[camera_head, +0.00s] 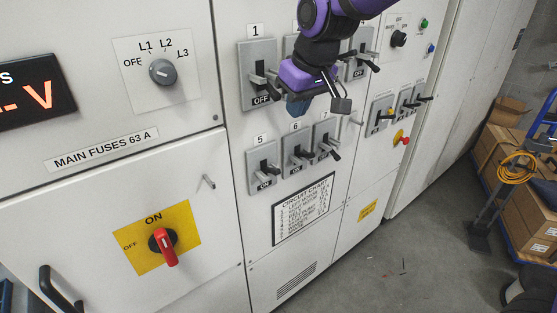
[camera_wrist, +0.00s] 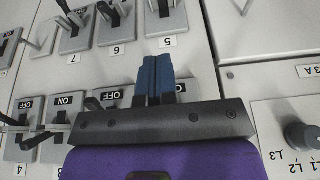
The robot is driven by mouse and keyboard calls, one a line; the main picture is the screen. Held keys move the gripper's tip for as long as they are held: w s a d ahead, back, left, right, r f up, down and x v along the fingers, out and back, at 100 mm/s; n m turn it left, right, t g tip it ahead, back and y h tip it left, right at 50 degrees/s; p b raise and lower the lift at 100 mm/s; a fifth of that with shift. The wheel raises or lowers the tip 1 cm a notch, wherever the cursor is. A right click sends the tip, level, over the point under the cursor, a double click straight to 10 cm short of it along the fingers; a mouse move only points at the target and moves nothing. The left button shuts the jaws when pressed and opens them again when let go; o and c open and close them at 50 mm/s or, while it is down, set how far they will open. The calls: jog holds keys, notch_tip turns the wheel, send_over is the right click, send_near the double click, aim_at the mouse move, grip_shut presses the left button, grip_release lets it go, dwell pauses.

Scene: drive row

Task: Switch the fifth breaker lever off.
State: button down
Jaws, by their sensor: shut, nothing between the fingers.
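Breaker 5 (camera_head: 262,170) is a grey switch plate with a dark lever at the left of the lower breaker row. Its label plate reads ON in the head view. In the wrist view, which is upside down, its plate (camera_wrist: 181,20) is at the top, above its number label 5 (camera_wrist: 167,43). My gripper (camera_head: 298,107) has its blue fingers shut and empty. It is in front of the panel between the upper and lower rows, apart from breaker 5. The closed fingertips (camera_wrist: 154,62) point towards that breaker in the wrist view.
Breaker 6 (camera_head: 297,153) and breaker 7 (camera_head: 325,139) stand right of breaker 5. Breaker 1 (camera_head: 258,75), reading OFF, is above; my arm partly covers the other upper breakers. A red rotary handle (camera_head: 166,247) is lower left. Boxes (camera_head: 515,170) stand at far right beyond open floor.

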aim_at(279, 169)
jog(key=x, duration=1.7)
jog(key=shift+f, duration=0.2)
jog(key=shift+f, duration=0.1)
